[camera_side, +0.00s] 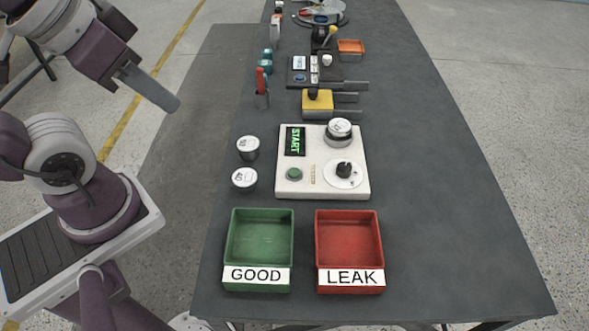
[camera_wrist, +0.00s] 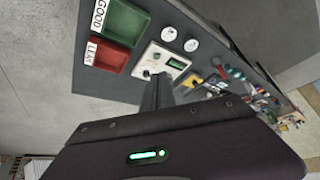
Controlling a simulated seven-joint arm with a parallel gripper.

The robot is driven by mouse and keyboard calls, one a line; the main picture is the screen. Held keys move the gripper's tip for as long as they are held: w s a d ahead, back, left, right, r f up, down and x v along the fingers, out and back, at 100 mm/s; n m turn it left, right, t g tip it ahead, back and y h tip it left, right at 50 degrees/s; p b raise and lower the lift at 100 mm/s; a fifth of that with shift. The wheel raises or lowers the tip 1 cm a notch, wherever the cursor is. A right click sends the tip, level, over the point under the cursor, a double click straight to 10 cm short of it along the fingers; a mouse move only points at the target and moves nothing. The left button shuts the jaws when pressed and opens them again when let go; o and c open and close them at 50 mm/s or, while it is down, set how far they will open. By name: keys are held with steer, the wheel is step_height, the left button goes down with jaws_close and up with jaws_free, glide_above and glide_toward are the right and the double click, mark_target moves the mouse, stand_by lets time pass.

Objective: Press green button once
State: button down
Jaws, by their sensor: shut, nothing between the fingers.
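The green button (camera_side: 295,174) is a small round knob at the lower left of a white control box (camera_side: 318,192). The box has a display reading START (camera_side: 295,141), a black dial on a white disc (camera_side: 344,171) and a silver round part (camera_side: 339,131) on top. My gripper (camera_side: 172,103) is shut and empty, raised in the air to the left of the table, well apart from the box. In the wrist view my shut gripper (camera_wrist: 157,82) points toward the scene, with the white box (camera_wrist: 151,61) just beyond its fingertips.
A green GOOD tray (camera_side: 259,212) and a red LEAK tray (camera_side: 348,212) sit in front of the box. Two round silver-topped parts (camera_side: 247,147) (camera_side: 244,178) stand left of it. A yellow block (camera_side: 318,104), screwdriver-like tools (camera_side: 261,86) and an orange tray (camera_side: 351,47) lie behind. The table's right side is clear.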

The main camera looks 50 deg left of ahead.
steer(key=w+a+f+m+t+y, duration=0.1)
steer(key=w+a, duration=0.1)
steer(key=w, duration=0.2)
steer(key=w+a+f+m+y, duration=0.1)
steer(key=w+a+m, duration=0.15)
steer(key=w, duration=0.25)
steer(key=m+h, duration=0.8)
steer(key=m, duration=0.6)
glide_above(290, 171)
step_height(290, 171, down, 16)
steer(key=shift+s+f+n, duration=0.1)
steer(key=shift+f+n, duration=0.05)
steer(key=shift+n, duration=0.1)
steer(key=shift+t, duration=0.3)
steer(key=shift+f, duration=4.4)
steer(key=shift+f, duration=0.1)
